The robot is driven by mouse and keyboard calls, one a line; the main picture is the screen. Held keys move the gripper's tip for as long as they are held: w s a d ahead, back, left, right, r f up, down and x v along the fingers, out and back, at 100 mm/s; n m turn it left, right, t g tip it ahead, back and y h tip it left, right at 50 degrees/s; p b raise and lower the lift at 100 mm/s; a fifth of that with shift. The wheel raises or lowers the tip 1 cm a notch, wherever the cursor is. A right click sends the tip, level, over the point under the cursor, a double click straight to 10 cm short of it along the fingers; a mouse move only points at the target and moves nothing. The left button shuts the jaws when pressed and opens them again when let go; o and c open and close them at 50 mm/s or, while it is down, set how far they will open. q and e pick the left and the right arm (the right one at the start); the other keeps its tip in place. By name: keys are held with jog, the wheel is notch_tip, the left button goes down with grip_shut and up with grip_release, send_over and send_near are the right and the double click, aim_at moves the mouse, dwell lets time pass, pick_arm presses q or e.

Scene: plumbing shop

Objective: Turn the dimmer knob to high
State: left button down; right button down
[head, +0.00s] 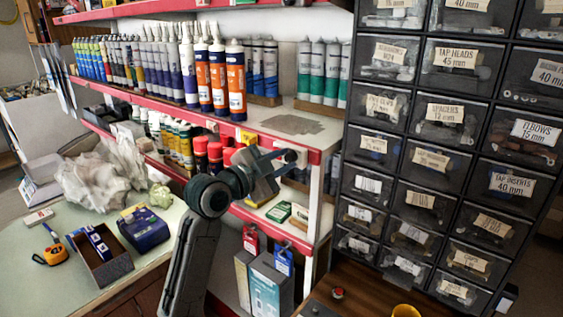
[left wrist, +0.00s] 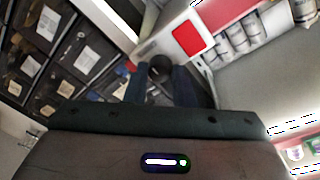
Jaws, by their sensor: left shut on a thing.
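The dimmer knob (head: 291,156) is a small dark round knob on a white plate at the right end of the red shelf edge. It also shows in the left wrist view (left wrist: 160,66), between the two dark blue fingers. My left gripper (head: 283,160) reaches it from the left and is shut on it; the fingertips also show in the left wrist view (left wrist: 161,80). The fingers cover part of the knob, and I cannot make out a pointer or scale marks. My right gripper is not in view.
Shelves with tubes and bottles (head: 227,80) stand behind my left arm. A black drawer cabinet (head: 425,150) rises close to the right of the knob. A green-topped table (head: 60,290) with a tape measure (head: 52,255) and boxes is at left.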

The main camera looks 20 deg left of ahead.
pick_arm(q)
jog(key=c, duration=1.2)
grip_release()
jog(key=shift+s+a+f, duration=0.1)
jog(key=shift+s+a, duration=0.2)
jog(key=shift+s, duration=0.25)
jog(key=b+v, duration=0.1)
jog(key=v, duration=0.8)
jog(key=shift+s+b, duration=0.3)
jog(key=shift+b, duration=0.1)
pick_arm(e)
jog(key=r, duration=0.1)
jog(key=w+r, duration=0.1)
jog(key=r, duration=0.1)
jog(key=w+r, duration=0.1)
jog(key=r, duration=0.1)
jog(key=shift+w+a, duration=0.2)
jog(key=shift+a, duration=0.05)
pick_arm(q)
jog(key=shift+a, duration=0.1)
